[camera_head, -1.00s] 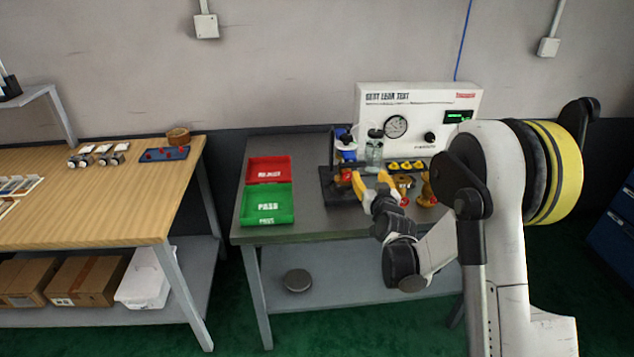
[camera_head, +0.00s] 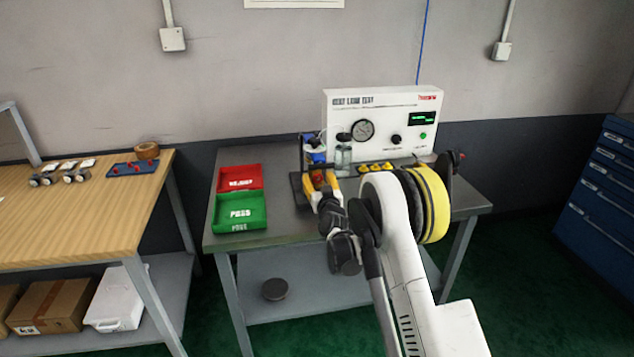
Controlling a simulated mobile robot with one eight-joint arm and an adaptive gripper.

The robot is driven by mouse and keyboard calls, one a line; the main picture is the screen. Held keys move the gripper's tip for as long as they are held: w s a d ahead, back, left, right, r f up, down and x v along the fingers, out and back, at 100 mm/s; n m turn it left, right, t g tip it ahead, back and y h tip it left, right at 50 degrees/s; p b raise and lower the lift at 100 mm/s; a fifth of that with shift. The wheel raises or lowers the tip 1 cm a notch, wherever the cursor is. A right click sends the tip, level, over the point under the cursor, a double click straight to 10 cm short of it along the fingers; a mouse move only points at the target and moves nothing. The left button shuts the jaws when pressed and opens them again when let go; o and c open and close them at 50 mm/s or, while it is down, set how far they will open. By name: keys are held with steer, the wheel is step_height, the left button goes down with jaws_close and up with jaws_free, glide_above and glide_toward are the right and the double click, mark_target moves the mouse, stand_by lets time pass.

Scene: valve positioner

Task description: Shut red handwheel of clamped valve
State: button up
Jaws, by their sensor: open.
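My gripper (camera_head: 322,184), with yellow fingers, is open at the front of the test bench. A small red part (camera_head: 318,177), which looks like the red handwheel of the clamped valve, shows between or just behind its fingertips. I cannot tell whether the fingers touch it. The valve body and clamp are mostly hidden behind my gripper and arm.
The grey bench (camera_head: 280,225) carries a red tray (camera_head: 240,178), a green PASS tray (camera_head: 240,211), a clear jar (camera_head: 343,155), yellow pieces (camera_head: 375,168) and a white leak test unit (camera_head: 383,108). A wooden table (camera_head: 85,215) stands left, blue drawers (camera_head: 600,190) right.

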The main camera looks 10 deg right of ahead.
steer(key=shift+w, duration=0.3)
jaws_close()
steer(key=shift+f+m, duration=0.15)
steer(key=shift+m, duration=0.35)
stand_by(0.6)
steer(key=m, duration=0.4)
steer(key=shift+m, duration=0.4)
steer(key=m, duration=0.6)
steer(key=shift+m, duration=0.4)
